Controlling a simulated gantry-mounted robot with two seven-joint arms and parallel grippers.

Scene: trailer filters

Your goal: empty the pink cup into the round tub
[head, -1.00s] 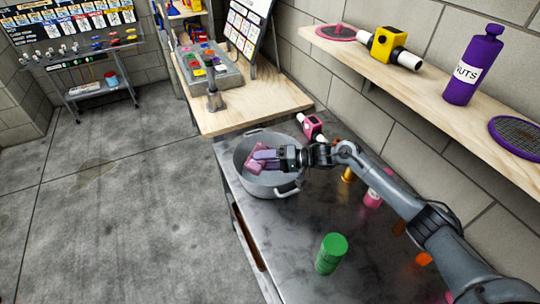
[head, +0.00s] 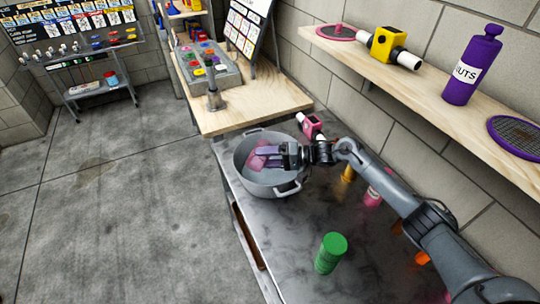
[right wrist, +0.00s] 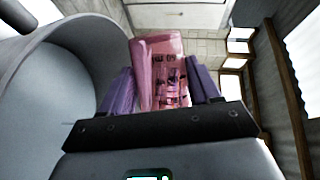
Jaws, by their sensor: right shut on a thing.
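The round tub (head: 279,188) is a grey metal pot with two handles on the dark worktop. My right gripper (head: 266,155) reaches in over the tub from the right, its purple fingers shut on the pink cup (head: 257,162). In the right wrist view the pink cup (right wrist: 158,62) sits between the two fingers, with dark markings on its side, and the tub (right wrist: 62,75) curves at left. The cup looks tipped over the tub's opening. Its mouth and any contents cannot be made out. My left gripper is not in view.
A green canister (head: 330,253) stands on the worktop in front of the tub. A pink block-shaped fitting (head: 312,126) is behind it. Several small items lie beneath my right arm. A wooden shelf (head: 440,98) with a purple bottle (head: 472,68) runs along the wall at right.

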